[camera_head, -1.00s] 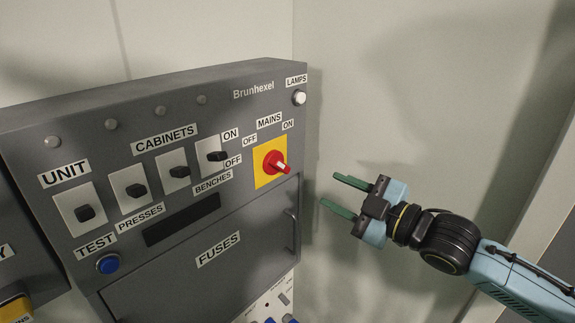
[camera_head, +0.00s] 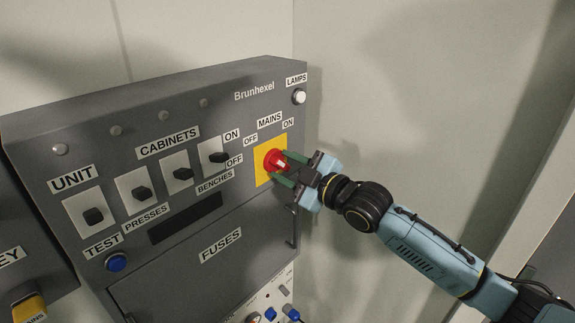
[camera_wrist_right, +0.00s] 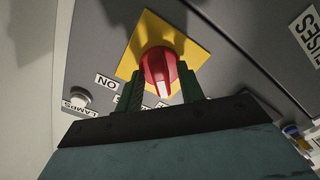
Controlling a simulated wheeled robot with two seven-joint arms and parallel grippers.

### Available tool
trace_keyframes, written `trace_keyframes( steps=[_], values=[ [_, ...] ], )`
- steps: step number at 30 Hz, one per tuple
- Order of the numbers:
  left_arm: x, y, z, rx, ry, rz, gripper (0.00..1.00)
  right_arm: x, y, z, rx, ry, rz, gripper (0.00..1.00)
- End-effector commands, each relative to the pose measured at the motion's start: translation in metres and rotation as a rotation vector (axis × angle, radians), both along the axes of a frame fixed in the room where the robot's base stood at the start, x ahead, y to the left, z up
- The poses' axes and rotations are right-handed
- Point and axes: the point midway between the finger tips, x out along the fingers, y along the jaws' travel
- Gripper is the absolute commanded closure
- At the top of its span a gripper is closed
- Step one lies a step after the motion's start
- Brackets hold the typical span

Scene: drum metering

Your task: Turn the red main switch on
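The red main switch (camera_head: 274,161) is a rotary knob on a yellow plate (camera_head: 263,176), under the MAINS label with OFF on its left and ON on its right. In the right wrist view the knob (camera_wrist_right: 159,73) carries a white mark on its handle, which points down the picture towards my gripper. My right gripper (camera_head: 284,168) is at the switch. Its green fingers (camera_wrist_right: 161,92) stand apart, one on each side of the red handle; firm contact is not visible. My left gripper is not in view.
The grey Brunhexel panel (camera_head: 160,120) carries several black toggles left of the switch, a blue TEST button (camera_head: 116,262) and a white LAMPS button (camera_head: 299,96). The FUSES door (camera_head: 220,260) with its handle lies below. Free space is to the right, before the pale wall.

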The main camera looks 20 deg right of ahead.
Motion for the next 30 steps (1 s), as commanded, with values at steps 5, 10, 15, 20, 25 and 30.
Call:
trace_keyframes(
  steps=[5, 10, 15, 20, 25, 30],
  values=[
    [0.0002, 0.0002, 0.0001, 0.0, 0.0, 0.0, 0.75, 0.001, 0.0005, -0.0004, 0.0, 0.0, 0.0, 0.62],
    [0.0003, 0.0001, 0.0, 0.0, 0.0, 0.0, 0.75, 0.0008, 0.0003, -0.0003, 0.0, 0.0, 0.0, 0.72],
    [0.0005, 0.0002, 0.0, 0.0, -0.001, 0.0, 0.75, 0.0008, 0.0002, -0.0003, 0.0, 0.0, 0.0, 0.95],
    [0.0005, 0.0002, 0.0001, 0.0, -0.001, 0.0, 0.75, 0.0007, 0.0001, -0.0003, 0.0, 0.0, 0.0, 1.0],
    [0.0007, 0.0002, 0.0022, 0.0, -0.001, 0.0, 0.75, 0.0007, 0.0001, 0.0, 0.016, 0.01, -0.001, 1.0],
    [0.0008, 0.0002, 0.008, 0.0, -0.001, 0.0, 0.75, 0.0009, 0.0, 0.0008, 0.072, 0.043, -0.001, 1.0]
  ],
)
